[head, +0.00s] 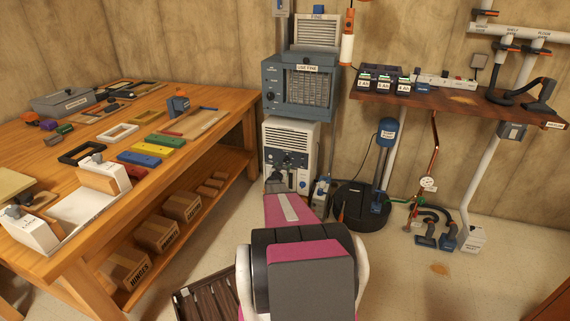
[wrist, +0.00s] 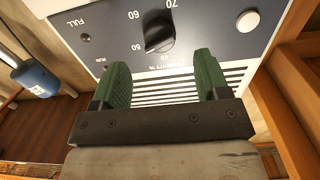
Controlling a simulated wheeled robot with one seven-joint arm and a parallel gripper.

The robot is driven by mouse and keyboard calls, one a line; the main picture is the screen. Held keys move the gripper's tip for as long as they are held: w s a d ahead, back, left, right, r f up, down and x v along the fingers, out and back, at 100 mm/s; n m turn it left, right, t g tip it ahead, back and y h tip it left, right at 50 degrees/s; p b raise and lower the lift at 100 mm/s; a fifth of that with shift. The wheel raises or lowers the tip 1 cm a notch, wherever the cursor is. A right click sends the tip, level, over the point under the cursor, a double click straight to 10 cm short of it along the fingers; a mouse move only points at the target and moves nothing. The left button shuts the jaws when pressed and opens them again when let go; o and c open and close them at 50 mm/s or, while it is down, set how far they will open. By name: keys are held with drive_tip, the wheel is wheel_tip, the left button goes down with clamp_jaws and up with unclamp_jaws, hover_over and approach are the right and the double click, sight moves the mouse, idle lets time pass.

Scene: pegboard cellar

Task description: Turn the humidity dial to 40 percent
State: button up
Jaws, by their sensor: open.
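The humidity dial (wrist: 156,34) is a black knob on a dark panel. Numbers 40, 50, 60 and 70 are printed around it, with 40 just below the knob. I cannot tell for sure which mark its pointer faces. My gripper (wrist: 162,76) is open and empty, its two green fingers spread below the dial over the white louvres, not around the knob. In the head view, the white dehumidifier (head: 304,133) stands on the floor under a blue-grey unit. My gripper (head: 284,184) is close to its front, partly hidden by my arm.
A white button (wrist: 246,21) sits right of the dial, and a small FULL lamp (wrist: 86,38) left. A wooden workbench (head: 216,105) stands left of the dehumidifier. A black round base with a blue-topped post (head: 385,135) stands to the right. Open floor lies at lower right.

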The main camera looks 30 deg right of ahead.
sight(286, 161)
drive_tip(key=x, duration=0.5)
drive_tip(key=shift+w+d, duration=0.2)
drive_tip(key=shift+d, duration=0.1)
drive_tip(key=shift+c, duration=0.4)
drive_tip(key=c, duration=0.8)
drive_tip(key=shift+c, duration=0.2)
